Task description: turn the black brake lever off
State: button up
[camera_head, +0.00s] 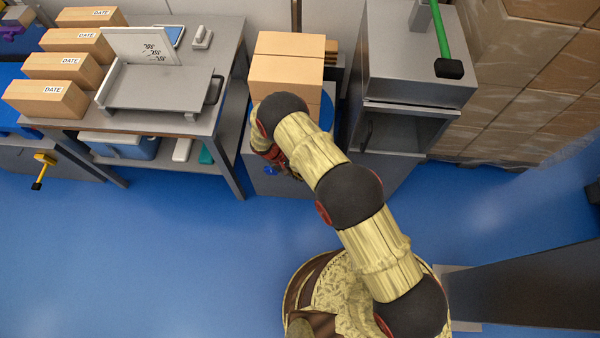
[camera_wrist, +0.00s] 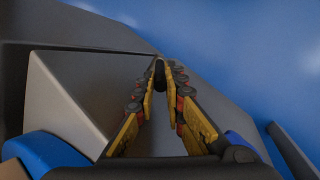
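In the wrist view, my gripper (camera_wrist: 159,84) has its two yellow fingers drawn together at the tips. A small dark rounded shape shows at the tips; I cannot tell whether it is the finger pads or a part held between them. In the head view, my gripper (camera_head: 270,158) is low beside the grey stand (camera_head: 258,180) under the stacked cartons, mostly hidden by my arm. I cannot pick out the black brake lever with certainty in either view.
A green lever with a black end (camera_head: 443,38) is on the cabinet at upper right. A yellow lever with a black end (camera_head: 42,170) is at left. Cartons (camera_head: 287,65) stand above my gripper. A table (camera_head: 190,125) stands left. The blue floor (camera_head: 150,250) in front is clear.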

jog(key=o, duration=0.4)
jog(key=shift+o, duration=0.2)
jog(key=shift+a+r, duration=0.1)
jog(key=v, duration=1.1)
jog(key=shift+a+r, duration=0.25)
jog(key=shift+r, duration=0.1)
jog(key=shift+c, duration=0.4)
